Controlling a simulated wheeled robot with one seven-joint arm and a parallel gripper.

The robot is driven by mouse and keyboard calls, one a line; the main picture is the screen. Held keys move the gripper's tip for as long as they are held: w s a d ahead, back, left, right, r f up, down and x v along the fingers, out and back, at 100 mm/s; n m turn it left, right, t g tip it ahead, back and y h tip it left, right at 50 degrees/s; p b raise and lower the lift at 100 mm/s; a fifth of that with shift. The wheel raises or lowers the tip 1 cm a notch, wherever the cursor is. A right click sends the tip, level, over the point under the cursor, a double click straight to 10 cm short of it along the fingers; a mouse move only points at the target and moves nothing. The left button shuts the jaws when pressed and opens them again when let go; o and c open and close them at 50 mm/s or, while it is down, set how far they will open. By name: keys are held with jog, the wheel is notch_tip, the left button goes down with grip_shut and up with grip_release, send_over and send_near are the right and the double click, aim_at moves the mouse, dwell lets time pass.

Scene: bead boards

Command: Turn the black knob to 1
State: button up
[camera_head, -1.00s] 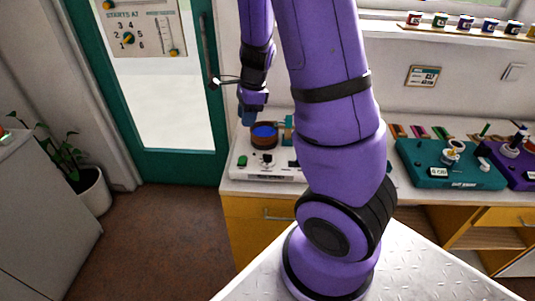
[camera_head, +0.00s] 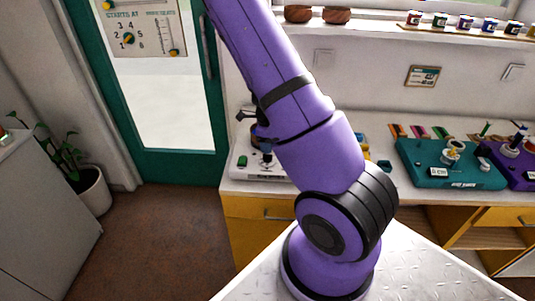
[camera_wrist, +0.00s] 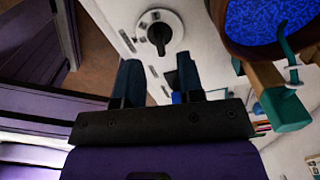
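The black knob (camera_wrist: 158,36) sits on a round white dial with dark marks around it, in the upper middle of the wrist view. Its narrow grip points down the picture, toward my gripper. The marks are too small to read. My gripper (camera_wrist: 158,74) is open, its two dark fingers apart with nothing between them. The fingertips are just short of the knob, one to each side of its line. In the head view the white machine (camera_head: 262,174) stands on the counter by the door, and my arm hides much of it and my gripper's fingers.
A brown bowl of blue beads (camera_wrist: 268,22) and a wooden bar with a teal end (camera_wrist: 284,110) are close to the right of my gripper. A green button (camera_head: 242,160) is on the machine's front left. A teal board (camera_head: 450,165) stands farther right on the counter.

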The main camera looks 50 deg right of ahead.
aim_at(268, 158)
jog(key=shift+f, duration=2.25)
grip_shut()
